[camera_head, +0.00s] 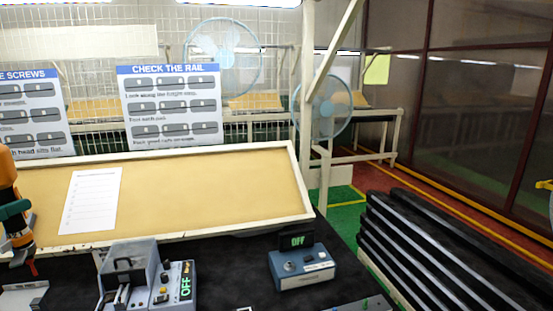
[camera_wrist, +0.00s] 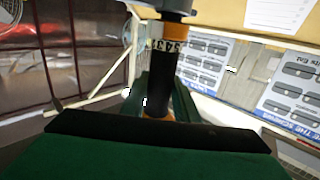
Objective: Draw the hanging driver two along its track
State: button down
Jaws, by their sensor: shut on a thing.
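The hanging driver (camera_wrist: 158,75) fills the upper middle of the wrist view. It has a grey top, a black body, orange bands and a white label with dark digits. My gripper (camera_wrist: 158,112) is shut on its lower body, with green-faced pads on either side. In the head view the orange and black driver (camera_head: 8,182) shows at the left edge, partly cut off, with a teal piece across it. The second driver and the track are not clearly visible in either view.
A tilted tan board (camera_head: 200,195) with a white sheet (camera_head: 91,200) stands behind the dark bench. A grey clamp device (camera_head: 128,275) and a blue-grey box (camera_head: 301,268) with an OFF display sit on the bench. Dark stacked rails (camera_head: 430,250) lie at right.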

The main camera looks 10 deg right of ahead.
jog(key=shift+s, duration=0.1)
jog(key=shift+w+d, duration=0.2)
jog(key=shift+w, duration=0.05)
dwell(1.0)
jog(key=shift+s+a, duration=0.1)
jog(key=shift+a, duration=0.05)
jog(key=shift+s+a, duration=0.15)
jog(key=shift+w+d, duration=0.2)
jog(key=shift+w, duration=0.05)
dwell(1.0)
jog(key=shift+d, duration=0.1)
jog(key=shift+s+a, duration=0.25)
jog(key=shift+s, duration=0.05)
